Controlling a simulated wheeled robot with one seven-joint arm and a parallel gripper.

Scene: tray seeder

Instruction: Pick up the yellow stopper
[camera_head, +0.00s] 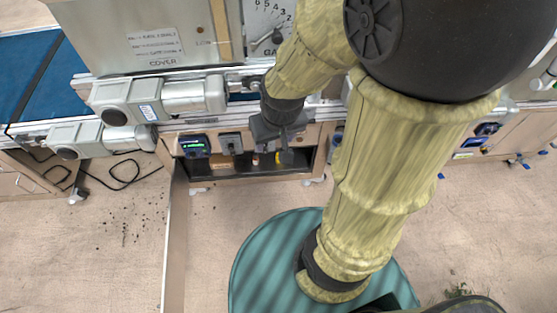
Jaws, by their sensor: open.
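A small yellow thing (286,157), which looks like the yellow stopper, shows in the open cabinet bay below the seeder. Only a little of it is visible, and its exact shape is too small to tell. My gripper (279,146) is open, at the front of the bay, just above the yellow thing in the picture. The gripper's dark body hides part of the bay. I cannot tell whether the fingers touch the yellow thing or are apart from it.
The open bay (235,177) has a wooden frame and holds other small items. A control box with a green display (194,146) and a grey switch box (231,143) are on its front. Grey motors (160,98) jut out at upper left. A tan panel (175,240) stands lower left.

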